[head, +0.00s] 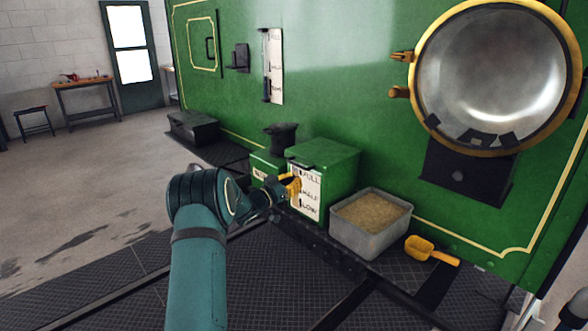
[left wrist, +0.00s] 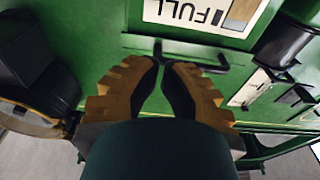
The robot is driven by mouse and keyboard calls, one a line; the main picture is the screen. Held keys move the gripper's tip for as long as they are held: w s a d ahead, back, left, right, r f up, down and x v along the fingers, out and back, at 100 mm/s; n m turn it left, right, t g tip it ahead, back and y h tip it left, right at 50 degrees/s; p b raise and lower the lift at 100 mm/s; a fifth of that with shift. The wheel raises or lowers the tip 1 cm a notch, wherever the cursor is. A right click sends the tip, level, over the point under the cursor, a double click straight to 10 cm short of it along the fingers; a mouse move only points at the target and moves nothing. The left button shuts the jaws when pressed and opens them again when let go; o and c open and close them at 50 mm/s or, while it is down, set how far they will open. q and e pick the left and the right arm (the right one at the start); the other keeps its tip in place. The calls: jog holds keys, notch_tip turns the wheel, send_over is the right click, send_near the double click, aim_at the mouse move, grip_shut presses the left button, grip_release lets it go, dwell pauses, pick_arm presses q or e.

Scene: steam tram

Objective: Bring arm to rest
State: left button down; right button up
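My left arm reaches in from the bottom of the head view. Its gripper (head: 291,186), with yellow fingers, is in front of the green box (head: 335,165) with the white FULL/HALF/LOW label (head: 305,192). In the left wrist view, the left gripper's (left wrist: 162,64) two yellow fingers with dark pads come together at their tips, with nothing seen between them. A black handle (left wrist: 215,63) on green and the FULL label (left wrist: 200,14) lie beyond the fingertips. I cannot tell whether the fingers touch the box. My right gripper is not in view.
A grey bin of sand (head: 345,235) and a yellow scoop (head: 432,250) are right of the green box. A round gold-rimmed door (head: 495,75) stands open-faced on the green tram side (head: 340,70). A workbench (head: 88,95) and stool (head: 33,120) are far left. The left floor is clear.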

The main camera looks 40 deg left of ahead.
pick_arm(q)
jog(key=f, duration=0.1)
jog(key=s+f, duration=0.1)
jog(key=f, duration=0.2)
jog(key=shift+s+a, duration=0.1)
jog(key=shift+s, duration=0.2)
jog(key=w+d+f+n+g+y, duration=0.15)
jog(key=d+f+n+g, duration=0.25)
jog(key=d+f, duration=0.95)
jog(key=s+d+f+g+h, duration=0.1)
jog(key=s+d+f+g, duration=0.15)
jog(key=d, duration=0.55)
jog(key=s+d+f+g+h, duration=0.1)
jog(key=s+d+f+g, duration=0.2)
jog(key=d, duration=0.4)
jog(key=s+d+f+g+h, duration=0.1)
jog(key=s+d+f+g, duration=0.2)
jog(key=s+d, duration=0.7)
jog(key=s+d+f+m+g, duration=0.1)
jog(key=s+d+f+g, duration=0.3)
jog(key=s+d, duration=0.6)
jog(key=s+g, duration=0.1)
jog(key=s, duration=0.4)
jog(key=shift+s+h, duration=0.15)
jog(key=shift+h, duration=0.2)
jog(key=shift+a+f, duration=0.1)
